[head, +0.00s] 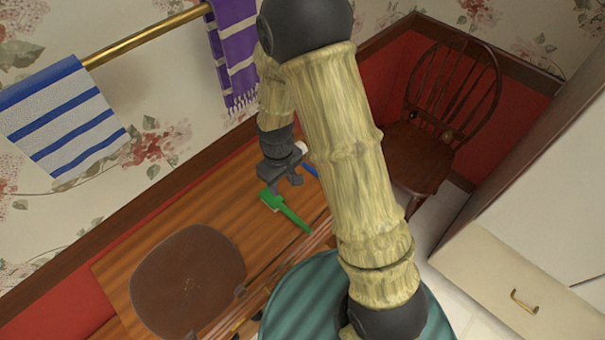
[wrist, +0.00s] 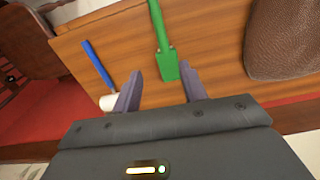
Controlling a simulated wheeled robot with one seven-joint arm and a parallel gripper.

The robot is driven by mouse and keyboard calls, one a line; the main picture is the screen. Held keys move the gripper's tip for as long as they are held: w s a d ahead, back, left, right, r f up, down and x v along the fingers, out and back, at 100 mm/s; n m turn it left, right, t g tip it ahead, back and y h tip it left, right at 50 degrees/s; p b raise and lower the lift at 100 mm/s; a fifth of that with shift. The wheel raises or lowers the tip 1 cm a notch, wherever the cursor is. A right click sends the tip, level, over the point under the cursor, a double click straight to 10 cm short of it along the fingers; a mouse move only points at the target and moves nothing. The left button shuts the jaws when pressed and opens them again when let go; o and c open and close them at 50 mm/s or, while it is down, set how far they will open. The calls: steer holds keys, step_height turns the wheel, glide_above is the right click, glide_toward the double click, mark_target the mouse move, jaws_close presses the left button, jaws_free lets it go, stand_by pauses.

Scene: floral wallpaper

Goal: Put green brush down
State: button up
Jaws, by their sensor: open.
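The green brush (head: 284,210) lies on the wooden table (head: 220,200), its handle pointing toward the table's near edge. In the wrist view the green brush (wrist: 166,62) has its broad head close to the space between my fingertips. My gripper (head: 283,184) is open just above the brush head; in the wrist view my gripper (wrist: 157,80) shows its two fingers apart, one on each side of the head. I cannot tell whether either finger touches the brush.
A blue-handled brush with a white head (wrist: 97,64) lies beside the green one. A brown oval seat or chair back (head: 188,278) is at the left. A wooden chair (head: 436,130) stands at the right. Towels hang on a brass rail (head: 145,35) along the wall.

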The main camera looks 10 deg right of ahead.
steer(key=s+d+r+m+t, duration=0.1)
steer(key=s+d+r+m, duration=0.2)
steer(key=r, duration=0.4)
steer(key=s+d+r+m+t, duration=0.1)
steer(key=s+d+r+m, duration=0.2)
steer(key=s+d+r, duration=0.2)
step_height(320, 180, up, 2)
steer(key=shift+s+d+r+t, duration=0.25)
steer(key=shift+d+t, duration=0.15)
steer(key=shift+d, duration=0.75)
steer(key=shift+c, duration=0.7)
